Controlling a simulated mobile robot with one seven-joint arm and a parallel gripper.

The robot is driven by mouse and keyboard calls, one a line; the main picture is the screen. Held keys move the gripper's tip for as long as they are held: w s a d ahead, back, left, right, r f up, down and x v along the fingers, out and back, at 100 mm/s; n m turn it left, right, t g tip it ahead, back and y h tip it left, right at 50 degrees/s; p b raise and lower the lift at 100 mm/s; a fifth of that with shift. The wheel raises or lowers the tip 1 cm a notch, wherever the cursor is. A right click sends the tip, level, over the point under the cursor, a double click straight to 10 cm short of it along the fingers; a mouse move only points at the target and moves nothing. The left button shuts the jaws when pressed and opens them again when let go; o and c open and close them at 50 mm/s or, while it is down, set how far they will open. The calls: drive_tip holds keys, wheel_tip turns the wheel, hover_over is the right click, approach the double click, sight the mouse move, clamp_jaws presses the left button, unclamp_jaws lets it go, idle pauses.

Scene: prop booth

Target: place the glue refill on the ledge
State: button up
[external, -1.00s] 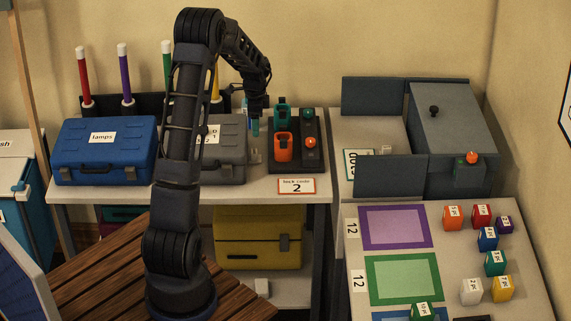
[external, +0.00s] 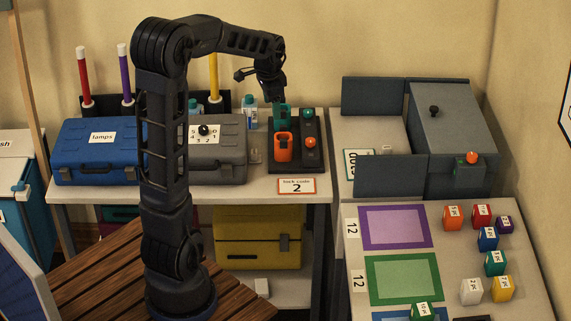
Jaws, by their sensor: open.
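A small white bottle with a blue-green cap (external: 250,114) stands upright at the back of the table and may be the glue refill; its label is too small to read. A similar cap (external: 193,104) shows behind the grey case, its body mostly hidden. My gripper (external: 272,97) points down, to the right of the white bottle and above the black stand with the teal and orange holders. It is open, and I see nothing held in it. Its fingertips are dark and hard to make out against the teal holder (external: 282,117). I cannot tell which surface is the ledge.
A blue case (external: 105,152) and a grey case (external: 222,165) stand on the table (external: 225,194). The black stand (external: 312,160) carries an orange holder (external: 283,146) and two buttons. A grey cabinet (external: 450,120) with open panels stands to the right.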

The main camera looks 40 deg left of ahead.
drive_tip(key=s+d+r+n+t, duration=0.1)
drive_tip(key=s+d+r, duration=0.1)
drive_tip(key=s+d, duration=0.3)
drive_tip(key=s+d+r+n+t, duration=0.1)
drive_tip(key=s+d, duration=0.4)
drive_tip(key=s, duration=0.7)
drive_tip(key=s+d+r+n+t, duration=0.1)
drive_tip(key=s+d+r+n, duration=0.2)
drive_tip(key=s, duration=0.6)
drive_tip(key=shift+s+d+r+h, duration=0.15)
drive_tip(key=shift+d+r+h, duration=0.2)
drive_tip(key=shift+d, duration=0.7)
drive_tip(key=shift+s+d+f, duration=0.15)
drive_tip(key=shift+s+f, duration=0.05)
drive_tip(key=shift+s, duration=0.3)
drive_tip(key=shift+c, duration=0.7)
